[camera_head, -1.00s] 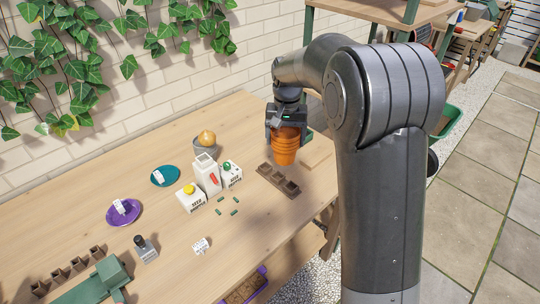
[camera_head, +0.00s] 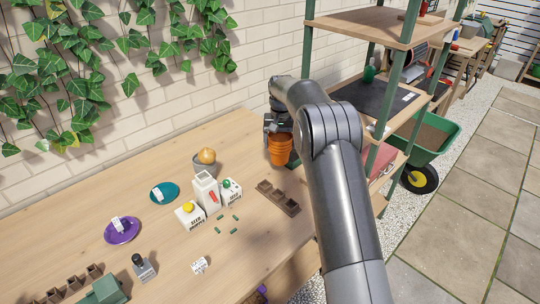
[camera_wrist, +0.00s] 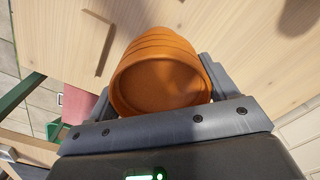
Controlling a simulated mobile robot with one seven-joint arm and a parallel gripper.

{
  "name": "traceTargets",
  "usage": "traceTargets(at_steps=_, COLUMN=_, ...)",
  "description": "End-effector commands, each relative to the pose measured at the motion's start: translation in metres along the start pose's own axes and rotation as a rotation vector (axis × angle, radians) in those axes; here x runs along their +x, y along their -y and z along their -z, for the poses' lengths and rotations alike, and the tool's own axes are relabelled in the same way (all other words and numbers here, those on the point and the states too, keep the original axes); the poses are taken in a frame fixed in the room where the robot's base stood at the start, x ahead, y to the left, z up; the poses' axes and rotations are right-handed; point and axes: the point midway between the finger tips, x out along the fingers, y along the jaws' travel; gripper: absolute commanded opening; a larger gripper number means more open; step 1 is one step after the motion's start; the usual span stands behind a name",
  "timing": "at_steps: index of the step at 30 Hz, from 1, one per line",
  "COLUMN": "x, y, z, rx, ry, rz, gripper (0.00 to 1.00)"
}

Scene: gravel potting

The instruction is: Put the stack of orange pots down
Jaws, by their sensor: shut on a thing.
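The stack of orange pots (camera_head: 279,150) is held in my gripper (camera_head: 278,136) above the far right end of the wooden table (camera_head: 130,200). In the wrist view the stack (camera_wrist: 160,80) sits between the two dark fingers of my gripper (camera_wrist: 158,95). Its open mouth faces the camera, and several nested rims show behind it. The head view shows the stack roughly upright; its base seems to be over the tabletop, but I cannot tell whether it touches.
A brown tray of small cells (camera_head: 278,197) lies just in front of the stack. A green-posted shelf (camera_head: 375,100) rises on the right.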

Motion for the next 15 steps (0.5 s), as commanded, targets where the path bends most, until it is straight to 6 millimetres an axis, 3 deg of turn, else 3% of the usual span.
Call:
traceTargets(at_steps=3, x=0.014, y=0.022, z=0.007, rx=-0.002, ry=0.000, rz=0.000, gripper=0.39)
traceTargets(at_steps=6, x=0.020, y=0.032, z=0.011, rx=-0.001, ry=0.000, rz=0.000, gripper=0.39)
traceTargets(at_steps=11, x=0.027, y=0.036, z=0.012, rx=0.002, ry=0.000, rz=0.000, gripper=0.39)
traceTargets(at_steps=15, x=0.046, y=0.036, z=0.011, rx=0.001, ry=0.003, rz=-0.001, gripper=0.39)
